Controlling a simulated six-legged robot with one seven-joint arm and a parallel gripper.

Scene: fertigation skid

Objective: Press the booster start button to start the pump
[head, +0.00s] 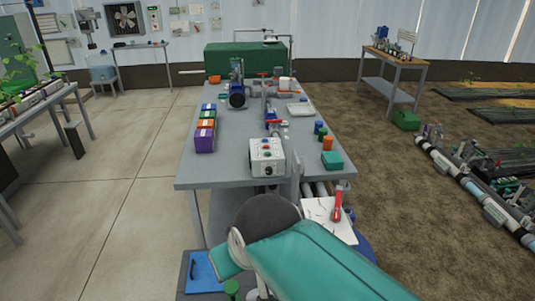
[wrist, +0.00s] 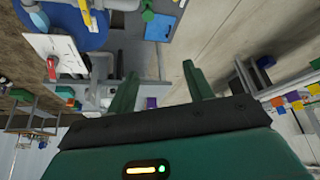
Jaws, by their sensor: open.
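A light grey control box (head: 266,158) stands at the near end of the grey bench. Small coloured buttons and a dark round knob show on it; the labels are too small to read, so I cannot tell which is the booster start button. A blue pump (head: 237,95) stands farther back on the bench. My gripper (wrist: 160,82) shows in the wrist view with its two green fingers apart and nothing between them. It is away from the control box. In the head view my arm crosses the bottom, and the gripper fingers cannot be made out.
The grey bench (head: 226,172) carries coloured bins (head: 205,135) at left, small bottles at right and piping behind. A white board with a red-handled tool (head: 337,205) is right of my arm. A blue mat (head: 205,272) lies low at left. Concrete floor (head: 130,185) is open at left.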

